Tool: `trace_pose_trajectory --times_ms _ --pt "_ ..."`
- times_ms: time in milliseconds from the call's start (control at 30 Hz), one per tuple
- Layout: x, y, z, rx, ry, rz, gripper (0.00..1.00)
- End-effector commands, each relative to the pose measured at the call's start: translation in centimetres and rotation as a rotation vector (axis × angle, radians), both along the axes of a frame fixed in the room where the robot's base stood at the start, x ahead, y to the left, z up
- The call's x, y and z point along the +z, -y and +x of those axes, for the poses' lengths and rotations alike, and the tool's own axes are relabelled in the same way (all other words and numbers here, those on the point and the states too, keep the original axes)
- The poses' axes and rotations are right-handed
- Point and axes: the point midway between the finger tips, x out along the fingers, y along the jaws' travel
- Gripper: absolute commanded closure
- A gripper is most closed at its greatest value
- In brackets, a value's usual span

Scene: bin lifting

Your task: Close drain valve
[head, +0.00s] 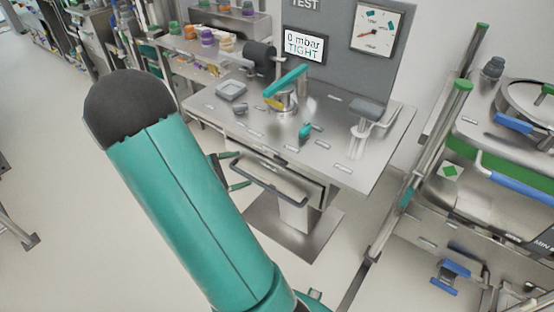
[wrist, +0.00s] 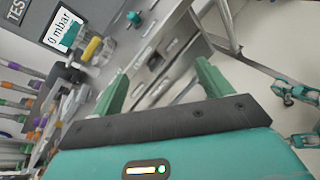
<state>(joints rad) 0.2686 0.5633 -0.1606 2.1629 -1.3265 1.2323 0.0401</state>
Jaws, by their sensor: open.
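A steel bench (head: 345,165) holds a round metal fitting (head: 285,100) with a long raised teal lever (head: 287,84) and a yellow part (head: 272,103). A small teal handle (head: 305,131) sits nearer the bench's front edge; it also shows in the wrist view (wrist: 134,18). I cannot tell for sure which of these is the drain valve. My gripper (wrist: 160,82) is open and empty, with its two green fingers apart. In the head view my gripper (head: 234,171) is partly hidden behind my arm, in front of the bench and apart from both handles.
A display (head: 304,45) on the grey panel reads "0 mbar TIGHT", beside a dial gauge (head: 378,27). A square tray (head: 231,90) lies on the bench. A bar handle (head: 268,185) sticks out below the bench top. A cart (head: 480,150) stands at right.

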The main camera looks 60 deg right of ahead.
Motion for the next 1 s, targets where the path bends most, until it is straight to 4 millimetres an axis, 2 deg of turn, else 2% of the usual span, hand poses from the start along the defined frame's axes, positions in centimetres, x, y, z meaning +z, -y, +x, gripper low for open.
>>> trace_pose_trajectory --times_ms 33,200,400,500,600,767,1000 --pt "-1.7 1.3 -0.2 0.027 -0.074 -0.021 0.22" --pt "-6.3 5.0 -0.3 0.152 -0.284 -0.089 0.22" --pt "-12.1 7.9 -0.8 0.306 -0.484 -0.132 0.22" --pt "-14.0 8.5 -0.9 0.361 -0.540 -0.141 0.22" --pt "-14.9 8.8 -1.0 0.389 -0.565 -0.145 0.22" --pt "-15.1 9.9 -1.1 0.395 -0.571 -0.147 0.22" --pt "-15.1 14.1 -1.9 0.390 -0.570 -0.146 0.22"
